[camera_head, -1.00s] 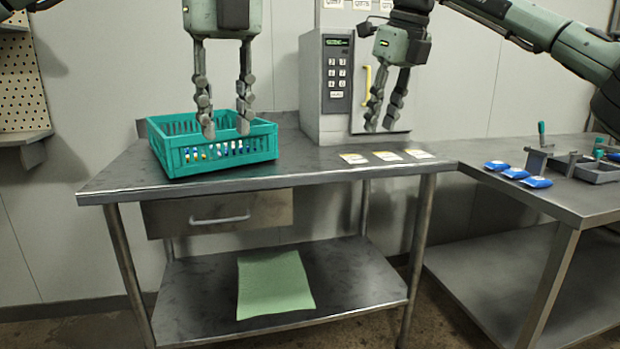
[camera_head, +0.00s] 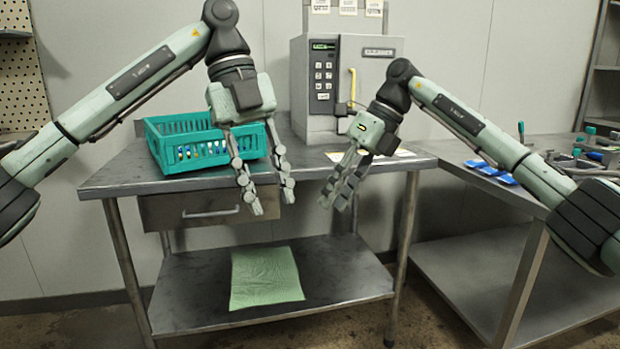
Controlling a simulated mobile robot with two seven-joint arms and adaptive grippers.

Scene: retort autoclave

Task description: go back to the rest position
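My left gripper (camera_head: 272,206) hangs in front of the steel table, to the right of the teal basket, with its fingers apart and nothing between them. My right gripper (camera_head: 334,203) hangs to its right, in front of the table's edge. Its fingers look slightly apart and nothing shows between them. The teal basket (camera_head: 172,165) sits on the left of the table, with small blue, white and yellow things inside, partly hidden by my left gripper.
The grey autoclave (camera_head: 318,112) with a keypad and yellow handle stands at the table's back. A side table (camera_head: 520,208) at right carries blue pouches (camera_head: 477,163) and tools, partly behind my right arm. A green cloth (camera_head: 265,277) lies on the lower shelf (camera_head: 340,280).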

